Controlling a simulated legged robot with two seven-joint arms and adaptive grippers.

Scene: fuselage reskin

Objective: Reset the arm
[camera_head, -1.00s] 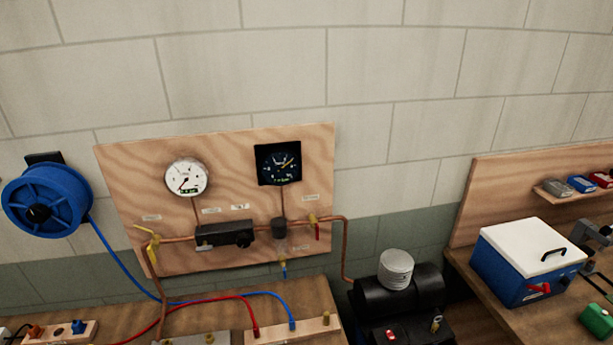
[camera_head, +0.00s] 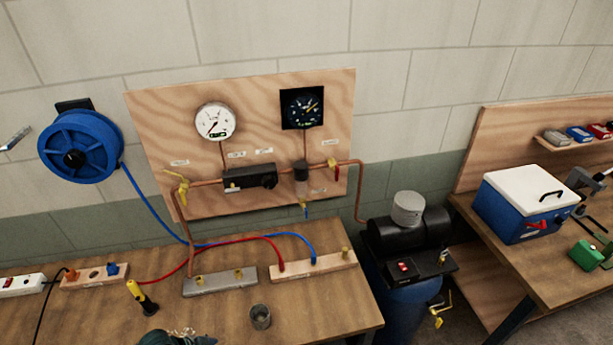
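A slim grey metallic piece (camera_head: 15,138) pokes in at the left edge, beside the blue hose reel. It looks like the tip of my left gripper, but too little shows to tell if it is open or shut. It touches nothing that I can see. My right gripper is not in view.
A wooden bench (camera_head: 330,310) holds a grey manifold block (camera_head: 220,282), a yellow-black tool (camera_head: 142,297) and a small metal cup (camera_head: 260,317). A gauge panel (camera_head: 160,120), blue hose reel (camera_head: 80,147), black compressor (camera_head: 405,235) and blue cooler box (camera_head: 515,215) stand around it.

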